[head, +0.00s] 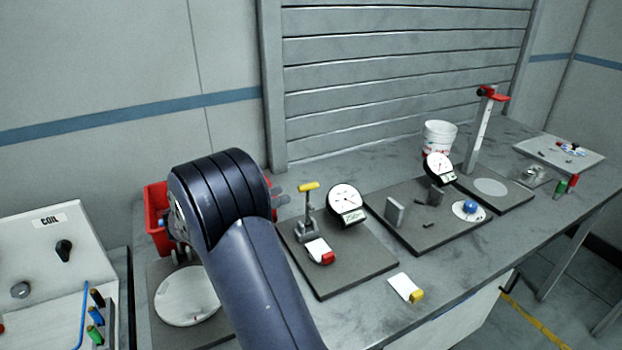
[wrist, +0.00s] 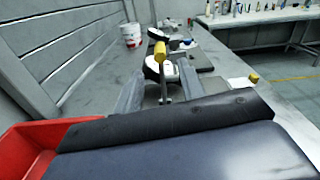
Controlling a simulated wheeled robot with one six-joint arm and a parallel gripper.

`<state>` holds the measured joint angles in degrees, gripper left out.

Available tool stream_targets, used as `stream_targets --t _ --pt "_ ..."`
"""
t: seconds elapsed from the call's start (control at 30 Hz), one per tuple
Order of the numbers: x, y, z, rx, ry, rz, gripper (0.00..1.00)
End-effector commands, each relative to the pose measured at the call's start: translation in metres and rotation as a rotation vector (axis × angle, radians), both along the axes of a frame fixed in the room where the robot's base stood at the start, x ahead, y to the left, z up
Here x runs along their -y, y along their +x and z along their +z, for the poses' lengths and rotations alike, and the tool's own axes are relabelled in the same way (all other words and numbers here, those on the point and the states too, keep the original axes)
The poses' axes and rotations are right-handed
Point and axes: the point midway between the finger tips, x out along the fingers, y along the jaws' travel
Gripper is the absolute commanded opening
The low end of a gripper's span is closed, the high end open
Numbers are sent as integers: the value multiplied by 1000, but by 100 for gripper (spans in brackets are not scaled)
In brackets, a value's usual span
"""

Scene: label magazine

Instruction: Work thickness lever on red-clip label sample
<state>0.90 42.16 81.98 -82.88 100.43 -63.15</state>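The thickness gauge has a yellow-topped lever (head: 308,187) and a round white dial (head: 345,198) on a dark plate (head: 345,272). The label sample with the red clip (head: 328,258) lies at the foot of the lever post. My gripper (head: 284,194) is just left of the lever, mostly hidden behind my arm. In the wrist view my gripper (wrist: 160,90) has its two grey fingers apart, with the lever's yellow handle (wrist: 174,45) seen ahead between and above them. I see no contact. The red clip is hidden in the wrist view.
A label with a yellow clip (head: 416,296) lies on the bench in front. A second gauge plate (head: 405,235), a white tub (head: 438,137) and a post with a red top (head: 480,130) stand right. A red bin (head: 156,218) and a round pale disc (head: 187,300) are left.

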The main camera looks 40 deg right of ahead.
Motion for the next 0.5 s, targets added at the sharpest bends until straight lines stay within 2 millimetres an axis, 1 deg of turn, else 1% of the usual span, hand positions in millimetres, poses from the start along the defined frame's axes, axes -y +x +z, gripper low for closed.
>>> stream_targets --t 0.1,0.3,0.4,0.5 --pt "23 -6 2 0 0 -4 38" --pt "60 -15 2 -1 1 -4 38" --pt "73 -18 1 0 1 -3 38" --pt "82 -20 1 0 0 -2 38"
